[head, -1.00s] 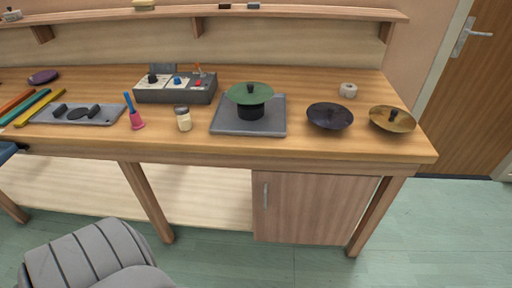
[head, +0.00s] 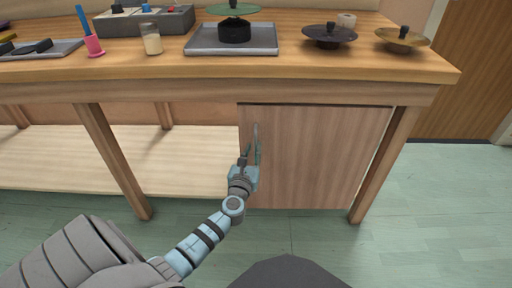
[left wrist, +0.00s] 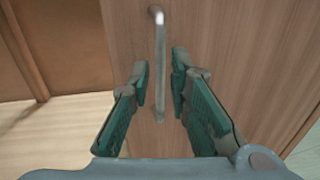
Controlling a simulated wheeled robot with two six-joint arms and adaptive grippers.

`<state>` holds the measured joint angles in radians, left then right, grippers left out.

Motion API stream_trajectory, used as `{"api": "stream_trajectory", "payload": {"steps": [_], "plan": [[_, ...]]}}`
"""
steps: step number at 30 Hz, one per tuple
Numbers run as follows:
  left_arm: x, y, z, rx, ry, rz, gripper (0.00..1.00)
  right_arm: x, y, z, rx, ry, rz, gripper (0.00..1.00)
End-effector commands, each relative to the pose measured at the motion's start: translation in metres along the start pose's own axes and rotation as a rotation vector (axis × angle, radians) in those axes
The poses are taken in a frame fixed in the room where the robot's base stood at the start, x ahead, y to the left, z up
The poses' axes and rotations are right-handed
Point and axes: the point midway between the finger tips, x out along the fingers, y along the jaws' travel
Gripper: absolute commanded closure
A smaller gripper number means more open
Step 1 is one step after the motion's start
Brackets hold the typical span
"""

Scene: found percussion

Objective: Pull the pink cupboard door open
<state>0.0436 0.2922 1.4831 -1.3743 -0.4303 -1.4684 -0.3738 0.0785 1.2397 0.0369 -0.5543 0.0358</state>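The pinkish-brown wooden cupboard door (head: 320,160) sits shut under the right part of the workbench. Its vertical metal bar handle (head: 256,132) is near the door's left edge. My left gripper (head: 250,153) is in front of the handle, partly covering its lower part. In the left wrist view, the handle (left wrist: 160,60) runs between the two teal-padded fingers of the left gripper (left wrist: 161,72). The fingers are apart, with a gap visible on each side of the bar. I cannot tell how deep the handle sits between them. My right gripper is not in view.
The wooden workbench (head: 300,66) holds a grey tray (head: 205,47), a dark cymbal (head: 329,36), a golden cymbal (head: 402,39) and a jar (head: 151,40). A bench leg (head: 385,165) stands right of the door. The green floor (head: 445,215) is clear at right.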

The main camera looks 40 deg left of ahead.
Motion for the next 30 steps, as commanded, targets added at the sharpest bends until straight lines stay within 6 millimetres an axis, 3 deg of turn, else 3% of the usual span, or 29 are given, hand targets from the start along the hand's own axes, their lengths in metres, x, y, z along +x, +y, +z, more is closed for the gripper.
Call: {"api": "stream_trajectory", "payload": {"steps": [3,9,17,21,30], "plan": [[0.024,0.0,-0.004,-0.001,0.0,0.001,0.82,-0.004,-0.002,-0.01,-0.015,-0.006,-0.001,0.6],[0.043,0.0,-0.003,-0.002,0.002,0.001,0.82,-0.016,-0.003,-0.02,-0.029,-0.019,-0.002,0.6],[0.046,0.0,-0.001,-0.003,0.003,0.0,0.82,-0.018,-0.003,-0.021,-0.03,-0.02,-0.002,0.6],[0.045,0.0,-0.002,-0.003,0.003,0.0,1.0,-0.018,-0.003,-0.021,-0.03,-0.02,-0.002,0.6],[0.044,-0.003,-0.002,-0.004,0.003,-0.001,1.0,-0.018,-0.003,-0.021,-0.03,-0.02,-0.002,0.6]]}}
